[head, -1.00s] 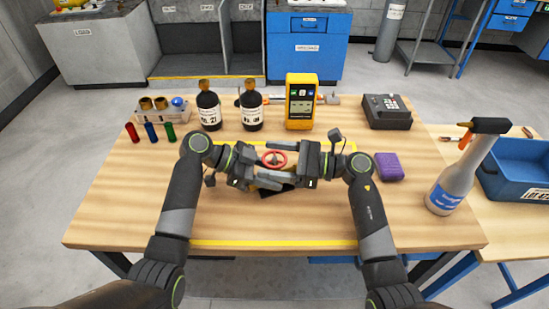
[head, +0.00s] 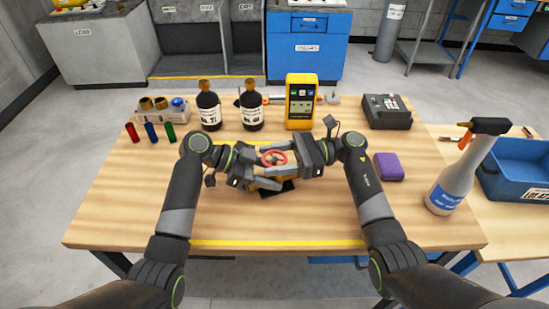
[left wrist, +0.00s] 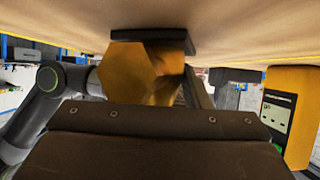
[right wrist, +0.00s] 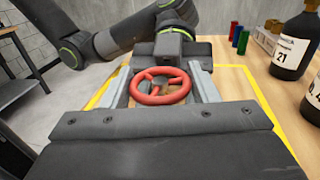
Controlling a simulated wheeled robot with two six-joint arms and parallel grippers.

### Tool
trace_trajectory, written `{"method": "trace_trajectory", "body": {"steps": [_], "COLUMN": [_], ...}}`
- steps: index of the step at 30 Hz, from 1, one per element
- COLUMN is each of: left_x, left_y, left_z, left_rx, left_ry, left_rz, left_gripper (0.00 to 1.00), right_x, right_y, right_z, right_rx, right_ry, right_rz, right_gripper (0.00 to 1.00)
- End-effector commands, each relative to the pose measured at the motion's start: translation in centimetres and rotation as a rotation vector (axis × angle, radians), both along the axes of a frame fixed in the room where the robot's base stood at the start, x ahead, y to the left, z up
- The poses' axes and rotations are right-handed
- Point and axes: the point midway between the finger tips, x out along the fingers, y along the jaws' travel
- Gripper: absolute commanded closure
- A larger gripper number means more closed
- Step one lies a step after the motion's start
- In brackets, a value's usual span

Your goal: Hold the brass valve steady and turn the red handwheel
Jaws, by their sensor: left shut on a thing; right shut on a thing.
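The red handwheel (head: 274,158) sits on top of the brass valve (head: 287,180) near the middle of the table. My right gripper (head: 285,157) is shut on the handwheel; in the right wrist view the wheel (right wrist: 160,87) lies between its two grey fingers. My left gripper (head: 268,182) comes in lower, from the left, and is shut on the valve body. In the left wrist view the valve's hexagonal brass end (left wrist: 133,72) and the dark base (left wrist: 152,36) show. In the head view the grippers hide much of the valve; its black base (head: 272,194) partly shows.
Two dark bottles (head: 209,110) and a yellow meter (head: 300,100) stand behind the grippers. A purple block (head: 389,167) and a spray bottle (head: 455,180) are to the right. Coloured small cylinders (head: 151,132) stand at the left. The table's front is clear.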

Motion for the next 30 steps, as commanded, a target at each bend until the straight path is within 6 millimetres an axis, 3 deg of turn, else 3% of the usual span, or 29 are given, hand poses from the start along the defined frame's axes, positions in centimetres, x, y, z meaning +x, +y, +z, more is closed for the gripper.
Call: {"method": "trace_trajectory", "body": {"steps": [14, 15, 19, 30], "left_x": [-0.02, -0.02, -0.02, -0.01], "left_y": [-0.02, -0.02, -0.02, 0.0], "left_z": [-0.06, -0.06, -0.05, -0.06], "left_rx": [-0.001, -0.001, 0.0, 0.0], "left_ry": [0.001, 0.001, 0.001, 0.0], "left_rz": [0.0, 0.0, 0.0, 0.0], "left_gripper": [0.7, 0.7, 0.7, 0.7], "right_x": [-0.07, -0.07, -0.05, 0.09], "right_y": [-0.06, -0.06, -0.05, -0.47], "right_z": [-0.13, -0.13, -0.1, -0.05], "right_rx": [0.0, 0.0, 0.0, 0.0], "right_ry": [0.001, 0.001, 0.001, 0.001], "right_rz": [0.051, 0.051, 0.051, 0.049], "right_gripper": [0.69, 0.43, 0.26, 0.24]}}
